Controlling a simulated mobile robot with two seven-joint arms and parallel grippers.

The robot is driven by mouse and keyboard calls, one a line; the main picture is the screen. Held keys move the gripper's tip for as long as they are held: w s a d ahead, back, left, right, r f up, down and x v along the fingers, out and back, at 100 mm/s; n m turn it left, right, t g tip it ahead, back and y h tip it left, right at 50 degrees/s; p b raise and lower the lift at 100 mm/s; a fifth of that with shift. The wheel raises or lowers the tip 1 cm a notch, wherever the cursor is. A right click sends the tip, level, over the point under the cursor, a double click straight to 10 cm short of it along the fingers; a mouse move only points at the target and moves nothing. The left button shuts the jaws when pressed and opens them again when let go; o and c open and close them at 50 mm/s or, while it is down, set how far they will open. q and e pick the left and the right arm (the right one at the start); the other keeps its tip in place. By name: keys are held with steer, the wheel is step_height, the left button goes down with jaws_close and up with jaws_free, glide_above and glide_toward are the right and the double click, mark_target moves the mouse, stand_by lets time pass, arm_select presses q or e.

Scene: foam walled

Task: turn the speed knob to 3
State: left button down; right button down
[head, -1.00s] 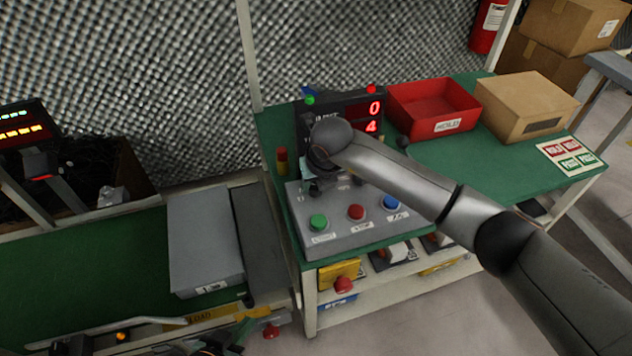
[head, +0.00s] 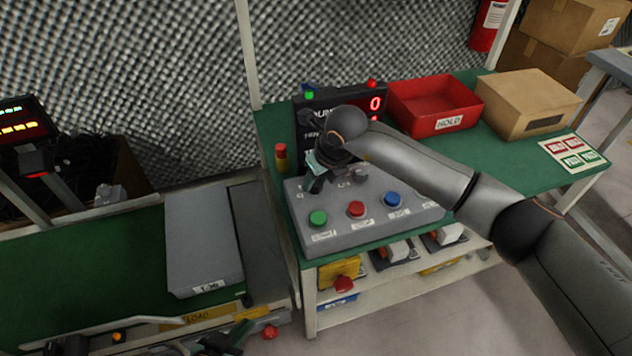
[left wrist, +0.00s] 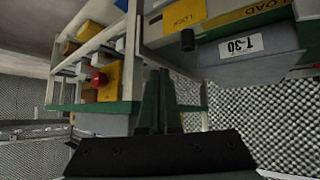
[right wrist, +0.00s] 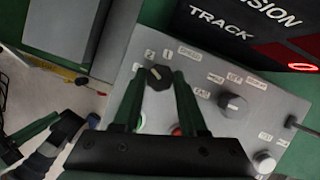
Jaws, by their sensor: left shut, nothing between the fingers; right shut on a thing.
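The grey control panel (head: 350,232) stands on the green bench. My right gripper (head: 316,180) reaches down to its back left corner. In the right wrist view, my right gripper (right wrist: 158,80) is shut on the black speed knob (right wrist: 158,73), a round knob with small numeral plates beside it. The knob's exact setting cannot be read. A second black knob (right wrist: 233,105) sits to its right, clear of the fingers. My left gripper (left wrist: 157,80) is shut and empty, away from the panel beside the conveyor.
Green (head: 318,218), red (head: 356,210) and blue (head: 392,200) buttons line the panel's front. A black display (head: 340,105) stands behind, partly hidden by my right arm. A red bin (head: 425,127) and cardboard box (head: 520,115) are further right. A grey box (head: 203,240) lies on the left.

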steer(key=shift+w+d+f+n+y+b, duration=0.1)
steer(key=shift+n+y+b, duration=0.45)
steer(key=shift+n, duration=0.65)
steer(key=n+g+b, duration=0.1)
steer(key=n, duration=0.2)
steer(key=shift+b, duration=0.35)
arm_select(q)
steer(key=w+r+m+t+h, duration=0.1)
steer(key=w+r+t, duration=0.3)
steer(key=r, duration=0.5)
steer(key=w+r+m+t+h, duration=0.1)
steer(key=w+r+t, duration=0.3)
steer(key=r, duration=0.6)
steer(key=shift+w+r+t, duration=0.15)
steer(key=shift+t, duration=0.35)
arm_select(e)
steer(key=shift+g+y, duration=0.25)
steer(key=shift+g, duration=0.05)
steer(key=shift+c, duration=2.2)
jaws_free()
